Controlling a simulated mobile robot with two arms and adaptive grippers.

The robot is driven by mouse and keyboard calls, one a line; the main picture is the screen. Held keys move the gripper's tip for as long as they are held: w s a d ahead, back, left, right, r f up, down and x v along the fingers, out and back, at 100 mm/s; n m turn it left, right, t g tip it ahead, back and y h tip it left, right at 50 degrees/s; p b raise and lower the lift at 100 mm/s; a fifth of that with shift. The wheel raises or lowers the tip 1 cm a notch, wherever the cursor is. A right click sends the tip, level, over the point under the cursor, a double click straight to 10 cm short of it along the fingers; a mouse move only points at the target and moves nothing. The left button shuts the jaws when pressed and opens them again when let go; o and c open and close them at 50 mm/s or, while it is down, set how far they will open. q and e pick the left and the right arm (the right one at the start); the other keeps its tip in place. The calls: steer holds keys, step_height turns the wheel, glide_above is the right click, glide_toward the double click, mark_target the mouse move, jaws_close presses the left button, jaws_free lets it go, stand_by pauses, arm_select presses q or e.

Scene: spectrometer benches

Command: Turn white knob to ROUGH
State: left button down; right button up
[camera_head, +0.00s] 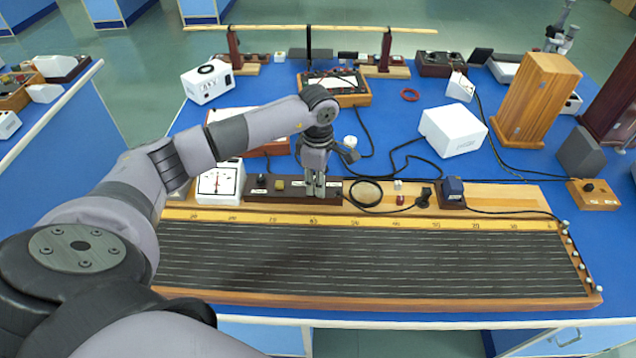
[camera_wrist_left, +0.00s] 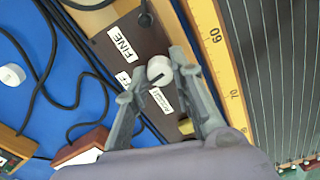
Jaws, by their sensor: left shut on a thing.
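The white knob (camera_wrist_left: 160,70) is on a dark brown control box (camera_wrist_left: 150,38), with a dark slot mark across its face. My left gripper (camera_wrist_left: 160,66) has its two fingers around the knob, shut on it. In the head view my left gripper (camera_head: 316,190) points down at the box's right part and hides the knob. A FINE label (camera_wrist_left: 123,47) is on the box. Another label (camera_wrist_left: 161,101) lies beside the knob, its print too blurred to read surely. A third label is partly covered by a finger. My right gripper is not in view.
A long slide-wire board (camera_head: 370,260) lies in front of the control box. A white meter (camera_head: 218,184) stands left of it. A white box (camera_head: 452,130) and a wooden stand (camera_head: 538,100) are behind to the right. Black cables (camera_head: 400,160) run over the blue bench.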

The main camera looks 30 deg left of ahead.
arm_select(q)
steer(key=n+b, duration=0.2)
steer(key=n, duration=0.3)
steer(key=shift+n, duration=0.3)
steer(key=shift+n+b, duration=0.55)
steer(key=shift+n, duration=1.55)
steer(key=c, duration=1.4)
jaws_free()
steer(key=shift+o, duration=0.2)
steer(key=shift+r, duration=0.1)
step_height(320, 180, up, 12)
